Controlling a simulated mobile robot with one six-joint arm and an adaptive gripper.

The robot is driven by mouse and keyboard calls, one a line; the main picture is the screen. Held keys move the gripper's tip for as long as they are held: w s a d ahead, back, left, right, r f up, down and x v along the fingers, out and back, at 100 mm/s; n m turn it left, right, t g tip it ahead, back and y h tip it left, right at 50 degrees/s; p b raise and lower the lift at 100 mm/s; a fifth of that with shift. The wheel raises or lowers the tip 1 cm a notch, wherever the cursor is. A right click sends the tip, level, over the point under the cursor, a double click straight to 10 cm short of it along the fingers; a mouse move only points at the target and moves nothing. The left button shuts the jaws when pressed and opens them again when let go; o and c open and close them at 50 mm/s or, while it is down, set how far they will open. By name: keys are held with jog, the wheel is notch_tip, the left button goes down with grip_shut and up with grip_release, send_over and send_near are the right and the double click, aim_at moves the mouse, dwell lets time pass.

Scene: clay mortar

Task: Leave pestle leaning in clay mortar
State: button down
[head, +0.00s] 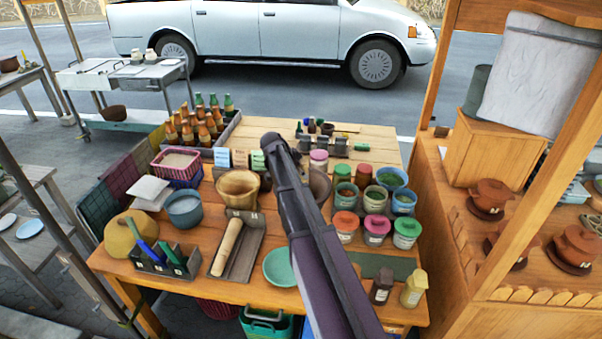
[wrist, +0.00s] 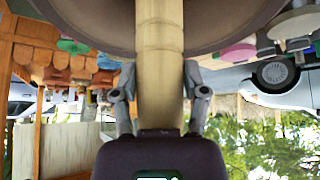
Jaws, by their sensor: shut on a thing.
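In the wrist view a pale wooden pestle (wrist: 160,40) runs upward from my gripper (wrist: 160,88). Its two fingers are shut on the shaft, one on each side. The pestle crosses in front of the rim of a large, dark grey-brown bowl, the clay mortar (wrist: 235,28). Its far end is out of frame, so I cannot tell whether it touches the mortar. In the head view part of the grey-brown mortar (head: 320,186) shows right of my arm, which hides the rest. My gripper and the held pestle are hidden there.
A wooden mortar (head: 238,186) stands left of my arm. A tray (head: 247,258) with another pale pestle (head: 227,247) lies in front. A teal bowl (head: 281,267) is beside my arm. Several lidded jars (head: 346,226) crowd the right. Bottles (head: 200,128) stand behind left.

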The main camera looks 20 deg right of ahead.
jog(key=shift+c, duration=0.2)
grip_release()
jog(key=shift+r, duration=0.15)
